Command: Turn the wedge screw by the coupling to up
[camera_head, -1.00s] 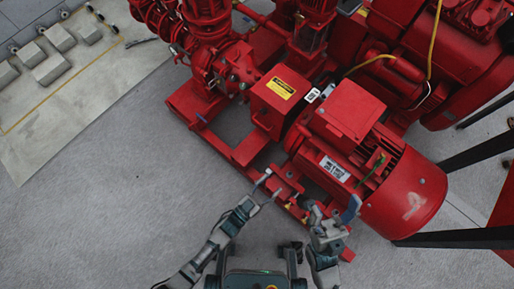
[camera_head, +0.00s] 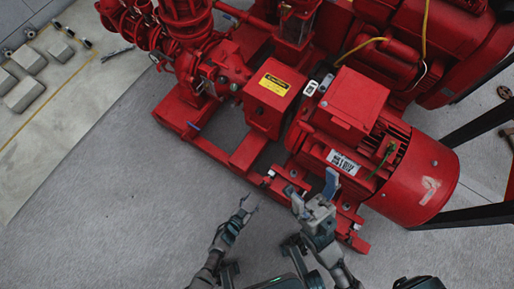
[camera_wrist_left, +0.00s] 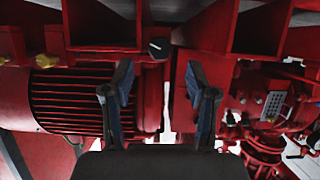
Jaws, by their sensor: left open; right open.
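In the left wrist view a small dark round screw head with a pale line across it (camera_wrist_left: 158,47) shows on the red frame, ahead of the gap between my fingers and apart from them. I cannot single it out surely in the head view. The coupling lies under the red guard box with a yellow caution label (camera_head: 268,103). My left gripper (camera_head: 249,205) is open and empty, just short of the red base rail; its two fingers frame the left wrist view (camera_wrist_left: 160,85). My right gripper (camera_head: 314,188) is open and empty, over the rail beside the motor.
The red motor (camera_head: 415,180) stands right of the guard box and the red pump (camera_head: 208,75) left of it. The base rail (camera_head: 215,152) runs along the near side. Yellow bolts (camera_wrist_left: 47,60) show in the left wrist view. The grey floor (camera_head: 120,200) on the left is clear.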

